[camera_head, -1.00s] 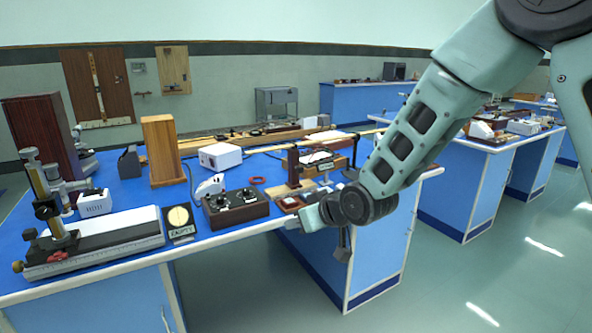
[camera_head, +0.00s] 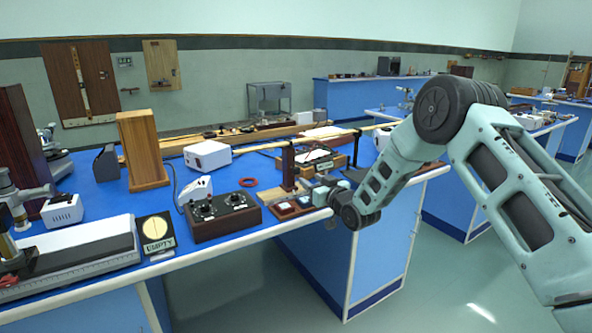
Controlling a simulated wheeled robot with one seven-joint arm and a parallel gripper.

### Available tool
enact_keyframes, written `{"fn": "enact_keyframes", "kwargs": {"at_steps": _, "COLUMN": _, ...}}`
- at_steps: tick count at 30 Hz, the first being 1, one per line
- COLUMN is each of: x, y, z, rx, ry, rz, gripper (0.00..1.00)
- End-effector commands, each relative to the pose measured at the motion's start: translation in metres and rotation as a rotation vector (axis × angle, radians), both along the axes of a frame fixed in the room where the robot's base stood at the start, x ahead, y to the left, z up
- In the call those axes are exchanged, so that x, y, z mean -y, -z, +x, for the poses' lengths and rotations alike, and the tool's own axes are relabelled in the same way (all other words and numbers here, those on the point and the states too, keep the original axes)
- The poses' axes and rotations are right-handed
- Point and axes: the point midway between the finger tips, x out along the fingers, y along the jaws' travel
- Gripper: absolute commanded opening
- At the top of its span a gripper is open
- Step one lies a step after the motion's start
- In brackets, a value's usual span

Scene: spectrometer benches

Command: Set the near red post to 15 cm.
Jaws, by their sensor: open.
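A dark red post (camera_head: 288,168) stands upright on a light wooden base (camera_head: 284,194) near the front edge of the blue bench. A second dark upright (camera_head: 357,148) stands farther back to the right. My gripper (camera_head: 322,194) is low over the bench's front edge, just right of the near post and apart from it as far as I can see. It is open, with nothing visible between its fingers, which are small and partly hidden by my wrist. No scale on the post is readable from here.
A dark control box (camera_head: 224,214), a red ring (camera_head: 248,182) and small red-topped blocks (camera_head: 284,209) lie left of my gripper. A white box (camera_head: 207,155) and a wooden block (camera_head: 142,150) stand farther left. A long rod (camera_head: 262,147) runs behind. The floor (camera_head: 410,290) in front is clear.

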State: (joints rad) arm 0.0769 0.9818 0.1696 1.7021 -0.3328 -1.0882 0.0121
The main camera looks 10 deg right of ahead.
Motion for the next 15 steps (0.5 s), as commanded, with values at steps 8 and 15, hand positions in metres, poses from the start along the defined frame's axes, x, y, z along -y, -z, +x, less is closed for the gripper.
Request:
{"fn": "enact_keyframes", "kwargs": {"at_steps": 8, "x": -0.017, "y": 0.000, "z": 0.049, "rx": 0.001, "ry": -0.001, "rz": 0.001, "gripper": 0.44}}
{"fn": "enact_keyframes", "kwargs": {"at_steps": 15, "x": -0.027, "y": 0.000, "z": 0.081, "rx": 0.000, "ry": -0.001, "rz": 0.000, "gripper": 0.44}}
